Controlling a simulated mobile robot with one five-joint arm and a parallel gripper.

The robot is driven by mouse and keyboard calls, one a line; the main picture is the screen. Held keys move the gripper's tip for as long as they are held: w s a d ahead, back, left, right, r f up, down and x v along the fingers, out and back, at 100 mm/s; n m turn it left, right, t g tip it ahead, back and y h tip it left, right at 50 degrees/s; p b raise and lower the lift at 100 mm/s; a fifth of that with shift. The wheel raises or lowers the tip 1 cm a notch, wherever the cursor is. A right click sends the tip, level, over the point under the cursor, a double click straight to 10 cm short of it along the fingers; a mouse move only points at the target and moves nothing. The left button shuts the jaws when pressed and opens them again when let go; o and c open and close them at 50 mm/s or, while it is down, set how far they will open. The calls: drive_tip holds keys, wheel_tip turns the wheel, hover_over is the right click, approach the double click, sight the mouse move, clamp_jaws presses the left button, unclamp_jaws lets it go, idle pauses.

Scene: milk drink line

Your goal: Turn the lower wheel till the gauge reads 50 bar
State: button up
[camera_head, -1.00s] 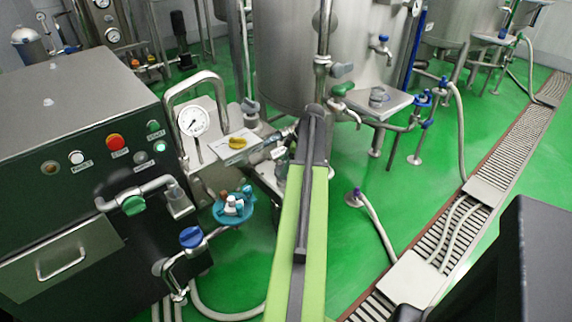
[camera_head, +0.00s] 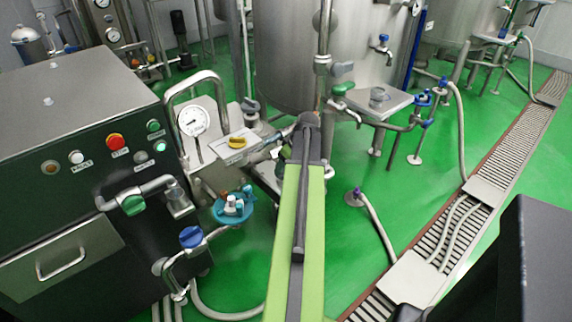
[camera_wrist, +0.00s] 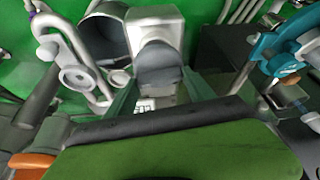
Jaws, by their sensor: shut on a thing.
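The gauge (camera_head: 193,121) is a round white dial on the steel unit left of centre; its reading is too small to make out. A turquoise round part (camera_head: 233,206) with white and brown pieces sits below it, and a similar part shows at the right of the wrist view (camera_wrist: 270,52). I cannot tell which part is the lower wheel. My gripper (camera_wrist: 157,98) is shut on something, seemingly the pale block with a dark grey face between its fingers.
A yellow knob (camera_head: 237,142) sits on a pale plate beside the gauge. Blue (camera_head: 191,237) and green (camera_head: 133,204) valve handles stand out from pipes at the left. The dark cabinet (camera_head: 60,120) and steel tank (camera_head: 285,60) bound the space.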

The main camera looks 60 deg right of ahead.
drive_tip(key=shift+a+m, duration=0.1)
drive_tip(key=shift+m, duration=0.6)
drive_tip(key=shift+h, duration=0.3)
drive_tip(key=o, duration=1.4)
drive_tip(key=p+v, duration=1.6)
drive_tip(key=v, duration=0.1)
drive_tip(key=shift+w+r, duration=0.1)
drive_tip(key=shift+r, duration=0.2)
